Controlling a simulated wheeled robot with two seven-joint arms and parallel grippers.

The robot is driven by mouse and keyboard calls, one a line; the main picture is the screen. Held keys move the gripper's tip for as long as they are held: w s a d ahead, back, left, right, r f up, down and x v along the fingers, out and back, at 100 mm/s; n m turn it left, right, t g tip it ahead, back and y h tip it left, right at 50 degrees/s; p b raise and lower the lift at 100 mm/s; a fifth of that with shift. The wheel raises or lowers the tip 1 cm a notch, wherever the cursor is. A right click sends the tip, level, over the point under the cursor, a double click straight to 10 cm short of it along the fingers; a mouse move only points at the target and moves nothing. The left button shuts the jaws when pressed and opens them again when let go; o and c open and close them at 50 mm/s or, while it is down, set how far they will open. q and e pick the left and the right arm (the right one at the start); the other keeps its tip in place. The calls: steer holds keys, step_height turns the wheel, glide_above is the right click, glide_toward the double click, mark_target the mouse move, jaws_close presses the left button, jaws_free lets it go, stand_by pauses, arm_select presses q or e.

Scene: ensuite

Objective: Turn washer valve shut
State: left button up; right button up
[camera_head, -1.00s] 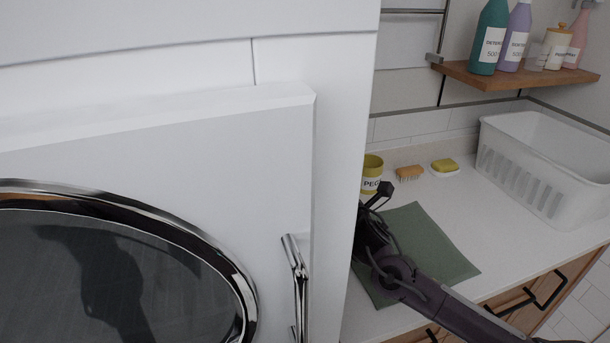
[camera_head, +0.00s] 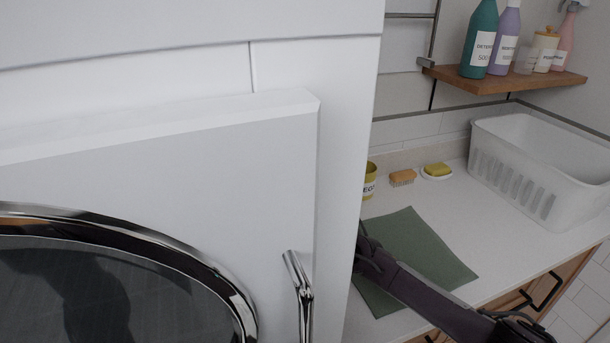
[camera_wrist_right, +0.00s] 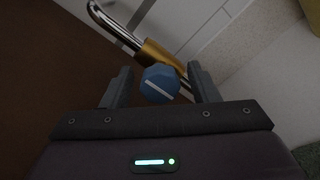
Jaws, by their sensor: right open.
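The washer valve shows in the right wrist view, with a blue knob (camera_wrist_right: 159,83) marked by a white line. The knob sits on a brass body (camera_wrist_right: 158,54) joined to a curved metal pipe. My right gripper (camera_wrist_right: 160,86) is open, with one finger on each side of the blue knob; I cannot tell whether either finger touches it. In the head view my right arm reaches in behind the white washer (camera_head: 215,190), which hides the gripper and the valve. My left gripper is in neither view.
The washer's chrome door handle (camera_head: 300,290) is near the arm. A counter holds a green cloth (camera_head: 425,245), a yellow cup (camera_head: 370,182), a brush (camera_head: 402,177), a yellow sponge (camera_head: 438,169) and a white basket (camera_head: 520,180). A wooden shelf (camera_head: 505,82) carries bottles.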

steer(key=shift+w, duration=0.1)
steer(key=c, duration=1)
steer(key=shift+o, duration=0.2)
steer(key=shift+f, duration=0.1)
steer(key=m+b, duration=0.1)
steer(key=m, duration=0.1)
steer(key=shift+m, duration=0.4)
steer(key=m+b, duration=0.1)
steer(key=m, duration=0.2)
steer(key=shift+m, duration=0.3)
steer(key=m+b, duration=0.1)
steer(key=m, duration=1)
steer(key=shift+m, duration=0.3)
steer(key=shift+f, duration=0.1)
